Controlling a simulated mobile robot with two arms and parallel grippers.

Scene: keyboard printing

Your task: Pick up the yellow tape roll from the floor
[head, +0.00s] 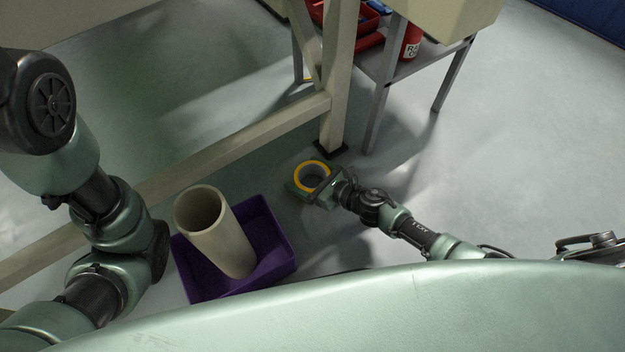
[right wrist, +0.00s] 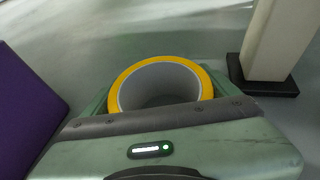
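The yellow tape roll (head: 324,165) has a grey inner core and is near the floor by the foot of a beige post. In the right wrist view the tape roll (right wrist: 199,71) sits between the two fingers of my right gripper (head: 310,184), its lower part hidden behind the gripper body. One finger is on each side of the roll, but I cannot tell whether they press on it. My left arm (head: 110,230) is at the left, and its gripper is out of view.
A purple bin (head: 266,236) with a beige tube (head: 215,232) leaning in it stands left of my right gripper. The beige post (head: 338,80) with a dark foot is just behind the roll. A grey table (head: 428,58) holds red items. Floor at the right is clear.

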